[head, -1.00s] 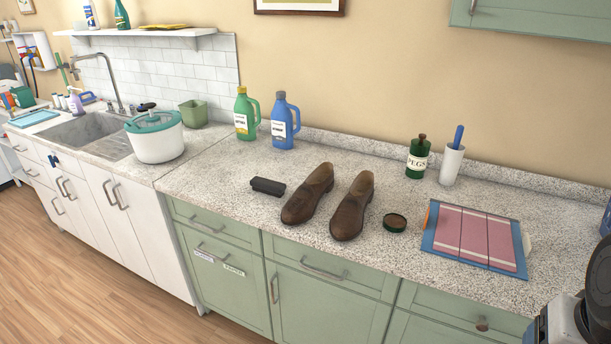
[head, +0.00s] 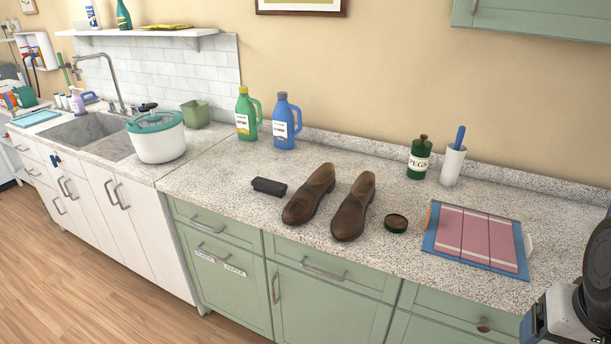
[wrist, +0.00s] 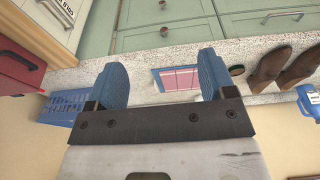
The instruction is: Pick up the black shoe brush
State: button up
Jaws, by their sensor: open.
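The black shoe brush (head: 269,187) lies flat on the speckled counter (head: 225,190) in the head view, just left of a pair of brown shoes (head: 331,203). I cannot make it out in the wrist view. My gripper (wrist: 165,82) shows in the wrist view with its two blue fingers wide apart and nothing between them. It is well away from the brush; the folded striped cloth (wrist: 178,79) shows beyond its fingers. In the head view only part of my arm shows at the lower right, and the fingers are not visible there.
A small round tin (head: 396,223) sits right of the shoes. Green (head: 246,113) and blue (head: 285,122) jugs stand behind the brush. The counter left of the brush is clear.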

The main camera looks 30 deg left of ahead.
jog(key=w+a+r+n, duration=0.25)
jog(key=w+a, duration=0.35)
jog(key=w, duration=0.3)
jog(key=w+a+r+n, duration=0.25)
jog(key=w+a, duration=0.25)
jog(key=w, duration=0.5)
jog(key=w+a+n+g, duration=0.1)
jog(key=w+a+n, duration=0.3)
jog(key=w+a, duration=1.1)
jog(key=n+g, duration=0.2)
jog(key=n, duration=0.7)
send_over(269, 182)
notch_tip(269, 182, down, 18)
jog(key=shift+w+d+f, duration=0.1)
jog(key=shift+d+f, duration=0.05)
jog(key=shift+f, duration=0.05)
jog(key=shift+a+f, duration=0.1)
jog(key=shift+a, duration=0.2)
jog(key=shift+f, duration=0.15)
